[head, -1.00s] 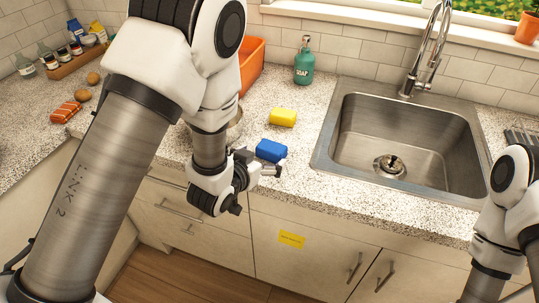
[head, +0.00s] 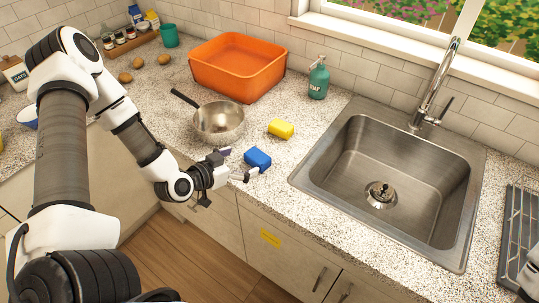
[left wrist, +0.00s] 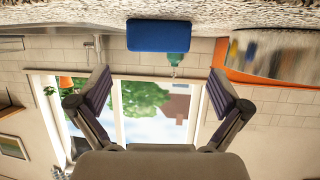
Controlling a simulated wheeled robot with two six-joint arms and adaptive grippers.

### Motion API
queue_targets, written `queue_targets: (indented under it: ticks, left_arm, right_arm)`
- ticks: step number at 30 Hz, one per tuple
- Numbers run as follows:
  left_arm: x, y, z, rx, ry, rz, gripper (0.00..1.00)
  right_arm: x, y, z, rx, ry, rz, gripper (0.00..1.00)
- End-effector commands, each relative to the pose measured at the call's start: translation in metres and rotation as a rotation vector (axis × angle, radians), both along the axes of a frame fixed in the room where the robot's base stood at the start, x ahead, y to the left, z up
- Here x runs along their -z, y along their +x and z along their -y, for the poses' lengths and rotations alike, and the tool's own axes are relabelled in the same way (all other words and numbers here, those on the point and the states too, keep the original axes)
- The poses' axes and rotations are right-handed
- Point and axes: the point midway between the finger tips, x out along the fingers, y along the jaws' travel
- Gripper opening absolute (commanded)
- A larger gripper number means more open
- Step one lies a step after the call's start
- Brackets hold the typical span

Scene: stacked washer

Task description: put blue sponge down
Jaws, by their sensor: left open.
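The blue sponge (head: 257,159) lies on the speckled counter (head: 275,184) near its front edge, left of the sink. My left gripper (head: 237,166) is open at the counter edge, just in front of the sponge, with nothing between its fingers. In the left wrist view, which is upside down, the blue sponge (left wrist: 159,35) rests against the counter at the top, beyond the spread fingertips of the left gripper (left wrist: 160,84). Only a piece of my right arm shows at the right edge of the head view; its gripper is not visible.
A yellow sponge (head: 281,128) lies just behind the blue one. A steel pan (head: 218,122), an orange tub (head: 238,67) and a green soap bottle (head: 318,80) stand around it. The sink (head: 390,170) is to the right. A grey rack (head: 520,235) lies beyond it.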

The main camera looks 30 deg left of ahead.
Motion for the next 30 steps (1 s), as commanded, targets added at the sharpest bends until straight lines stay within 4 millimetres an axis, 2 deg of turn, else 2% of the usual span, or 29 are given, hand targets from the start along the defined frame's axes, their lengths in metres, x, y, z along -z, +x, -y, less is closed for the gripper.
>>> queue_targets:
  ticks: [4, 8, 15, 22, 23, 24, 26, 27, 30]
  left_arm:
    - [0.009, 0.014, 0.005, 0.005, 0.002, -0.001, 1.00]
    - [0.014, 0.024, 0.009, 0.006, 0.003, -0.001, 1.00]
    - [0.029, 0.056, 0.017, 0.003, 0.003, 0.002, 1.00]
    - [0.032, 0.059, 0.018, -0.001, -0.002, 0.001, 1.00]
    - [0.032, 0.059, 0.018, -0.001, -0.002, 0.001, 0.96]
    - [0.031, 0.059, 0.018, -0.001, -0.002, 0.001, 0.82]
    - [0.031, 0.059, 0.018, -0.001, -0.002, 0.001, 0.65]
    - [0.031, 0.059, 0.018, -0.001, -0.002, 0.001, 0.60]
    - [0.031, 0.059, 0.018, -0.001, -0.002, 0.001, 0.60]
  right_arm:
    - [0.006, 0.000, 0.000, 0.000, 0.000, -0.001, 0.40]
    - [0.005, 0.000, 0.000, 0.000, 0.000, 0.000, 0.40]
    - [0.000, 0.000, 0.000, 0.000, 0.000, 0.000, 0.40]
    - [0.000, 0.000, 0.000, 0.000, 0.000, 0.000, 0.40]
    - [0.000, 0.000, 0.000, 0.000, 0.000, 0.000, 0.40]
    - [0.000, 0.000, 0.000, 0.000, 0.000, 0.000, 0.40]
    - [0.000, 0.000, 0.000, 0.000, 0.000, 0.000, 0.40]
    - [0.000, 0.000, 0.000, 0.000, 0.000, 0.000, 0.40]
    - [0.000, 0.000, 0.000, 0.000, 0.000, 0.000, 0.40]
